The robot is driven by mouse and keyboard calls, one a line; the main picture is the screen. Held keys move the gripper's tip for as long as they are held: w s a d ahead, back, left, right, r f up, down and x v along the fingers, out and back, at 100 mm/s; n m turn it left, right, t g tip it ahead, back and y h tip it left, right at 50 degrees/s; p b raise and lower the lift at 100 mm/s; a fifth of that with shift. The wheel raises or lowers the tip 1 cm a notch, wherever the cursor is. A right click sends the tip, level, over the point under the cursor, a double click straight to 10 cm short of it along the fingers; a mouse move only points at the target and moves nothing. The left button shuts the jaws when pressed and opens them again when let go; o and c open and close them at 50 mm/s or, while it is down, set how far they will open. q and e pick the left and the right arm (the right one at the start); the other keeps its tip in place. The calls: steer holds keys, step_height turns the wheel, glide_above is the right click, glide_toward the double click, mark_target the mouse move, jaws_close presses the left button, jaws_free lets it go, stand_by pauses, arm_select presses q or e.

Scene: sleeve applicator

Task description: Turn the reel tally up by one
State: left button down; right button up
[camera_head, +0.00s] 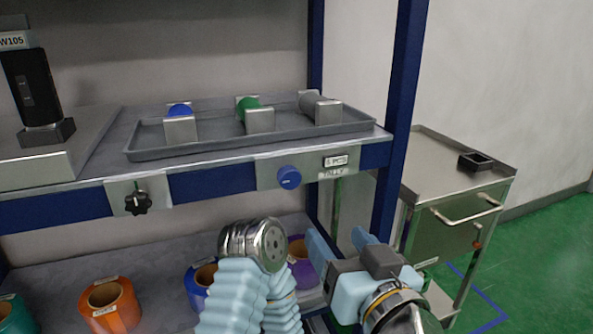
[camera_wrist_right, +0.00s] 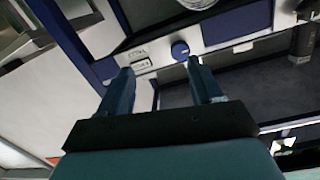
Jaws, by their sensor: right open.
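The blue tally knob (camera_head: 289,177) sits on a metal plate on the shelf's front rail. A small counter window (camera_head: 335,161) is up and right of it, above a TALLY label (camera_head: 332,173); it seems to read a digit and PCS, but the digit is too small to be sure. My right gripper (camera_head: 339,240) is open and empty, below and to the right of the knob, apart from it. In the right wrist view the knob (camera_wrist_right: 180,49) shows beyond the gap between the open fingers (camera_wrist_right: 160,68). My left gripper is not in view.
A black star knob (camera_head: 138,202) is on the rail at left. A grey tray (camera_head: 215,146) with blue, green and grey rolls is on the shelf above. Reels, including an orange one (camera_head: 122,308), stand below. A blue post (camera_head: 392,130) and a metal cart (camera_head: 452,165) are at right.

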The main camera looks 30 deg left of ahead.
mark_target(292, 180)
step_height(292, 180, up, 3)
steer(key=s+y, duration=0.1)
steer(key=s, duration=0.1)
steer(key=x, duration=1.3)
steer(key=shift+a+r+b, duration=0.15)
steer(key=shift+a+b, duration=0.2)
steer(key=shift+a, duration=0.15)
steer(key=shift+c, duration=0.3)
steer(key=c, duration=1)
